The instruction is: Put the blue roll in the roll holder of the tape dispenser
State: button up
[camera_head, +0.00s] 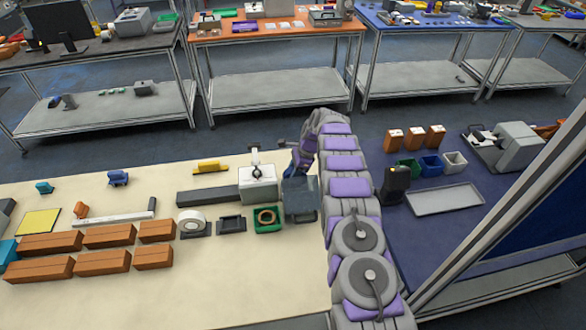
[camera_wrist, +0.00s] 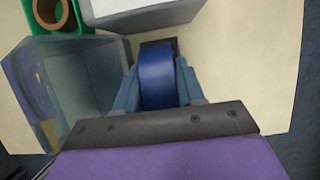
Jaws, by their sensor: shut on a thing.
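My gripper (camera_wrist: 157,95) is shut on the blue roll (camera_wrist: 157,75), which stands on edge between the two blue-grey fingers in the wrist view. In the head view my gripper (camera_head: 300,163) is over the right part of the cream table, and the arm largely hides the roll. A dark piece (camera_wrist: 160,44) shows just beyond the roll; I cannot tell whether they touch. I cannot tell for certain which thing is the tape dispenser or see its roll holder clearly.
A blue-grey clear-sided box (camera_wrist: 85,75) is close to the left of my gripper. A white device (camera_head: 258,190) and a green tray (camera_head: 267,227) with a brown ring stand nearby. Orange-brown boxes (camera_head: 103,262) are at left. The front of the cream table (camera_head: 230,285) is clear.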

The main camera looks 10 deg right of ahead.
jog(key=shift+f, duration=0.2)
jog(key=o, duration=1.2)
jog(key=shift+w+p+v, duration=0.2)
jog(key=shift+p+v, duration=2.1)
jog(key=shift+v, duration=6.3)
